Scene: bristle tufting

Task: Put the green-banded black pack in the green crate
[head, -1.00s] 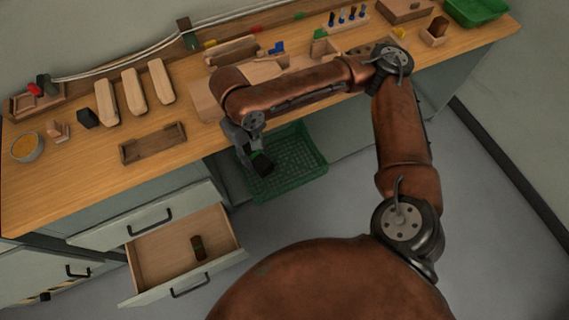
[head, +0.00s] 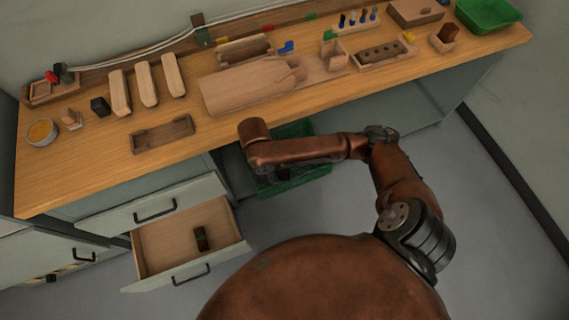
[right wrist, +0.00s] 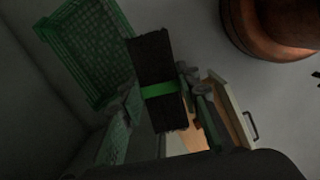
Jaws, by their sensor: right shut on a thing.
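The black pack with a green band (right wrist: 153,72) is between the fingers of my right gripper (right wrist: 158,90) in the right wrist view. The gripper is shut on it. The green crate (right wrist: 80,70) is a mesh-walled box at the upper left of that view, apart from the pack there. In the head view the green crate (head: 312,175) stands low under the bench edge, partly covered by my right arm. My left gripper is not in view.
An open drawer (head: 160,250) left of the crate holds a dark banded pack (head: 201,238). The wooden bench (head: 90,165) above carries wooden blocks, a bowl (head: 42,132) and a small tray (head: 162,135). Another green bin (head: 490,14) sits at the bench's far right.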

